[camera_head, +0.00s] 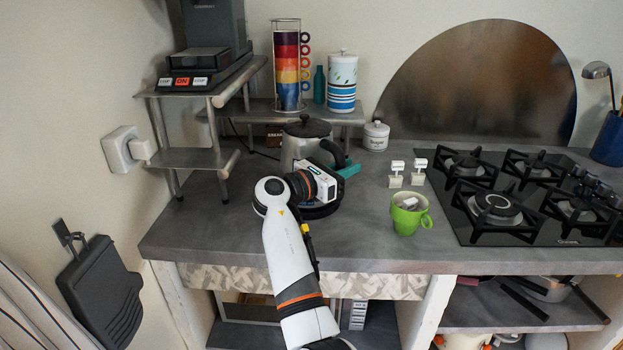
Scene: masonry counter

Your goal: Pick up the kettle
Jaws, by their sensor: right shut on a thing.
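The kettle (294,148) is grey metal with a black lid and a black handle on its right side. It stands upright on the counter, on or just behind a round black base (318,211). My right arm reaches up from below, and my right gripper (346,170) is at the kettle's handle, shut on it. The gripper body hides the lower front of the kettle, so I cannot tell whether the kettle touches its base. My left gripper is not in view.
A green mug (409,220) stands right of the kettle, near a gas hob (490,207). A white lidded jar (376,136) is behind. A metal shelf (190,158) with a coffee machine (207,50) is at left. A rack of colourful cups (287,65) stands behind the kettle.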

